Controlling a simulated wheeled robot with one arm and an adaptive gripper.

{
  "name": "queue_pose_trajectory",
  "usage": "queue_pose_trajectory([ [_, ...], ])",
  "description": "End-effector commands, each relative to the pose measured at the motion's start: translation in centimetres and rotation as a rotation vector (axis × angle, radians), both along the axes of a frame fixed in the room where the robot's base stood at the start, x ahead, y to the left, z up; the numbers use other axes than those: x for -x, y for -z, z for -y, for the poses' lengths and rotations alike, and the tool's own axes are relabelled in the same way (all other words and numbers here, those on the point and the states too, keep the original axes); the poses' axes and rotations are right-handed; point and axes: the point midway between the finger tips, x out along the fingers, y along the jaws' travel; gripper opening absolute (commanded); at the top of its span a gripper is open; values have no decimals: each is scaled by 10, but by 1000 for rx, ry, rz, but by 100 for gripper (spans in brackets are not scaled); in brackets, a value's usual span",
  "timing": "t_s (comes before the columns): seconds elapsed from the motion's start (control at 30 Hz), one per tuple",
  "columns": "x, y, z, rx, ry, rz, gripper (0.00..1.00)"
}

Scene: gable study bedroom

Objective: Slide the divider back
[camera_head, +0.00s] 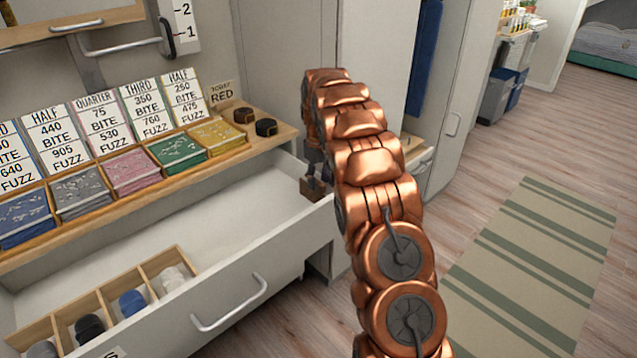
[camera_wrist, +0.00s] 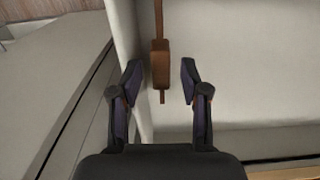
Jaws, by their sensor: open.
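The drawer (camera_head: 215,285) is pulled out, with a pale, mostly bare inside. A brown wooden piece with a thicker block, which looks like the divider (camera_wrist: 160,62), stands at the drawer's right end. The block also shows in the head view (camera_head: 317,190), near the right front corner. My gripper (camera_wrist: 161,78) is open, with one finger on each side of the block. A gap shows on both sides, so the fingers do not appear to touch it. In the head view my arm hides part of the gripper and the drawer corner.
A wooden organizer (camera_head: 142,270) with several rolled dark, blue and white items sits at the drawer's left front. Above the drawer, a wooden tray (camera_head: 262,142) holds several coloured stacks and two dark round pieces. A striped rug (camera_head: 535,265) lies on the floor at right.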

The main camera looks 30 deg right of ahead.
Motion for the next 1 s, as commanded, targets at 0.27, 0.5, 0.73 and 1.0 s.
queue_pose_trajectory([
  [0.27, -1, -40, -1, 1, -1, 2, 46],
  [0.5, -1, -61, -1, 1, -2, 1, 46],
  [0.73, 0, -62, -2, -1, -2, -2, 46],
  [1.0, 0, -62, -2, -1, -2, -2, 46],
])
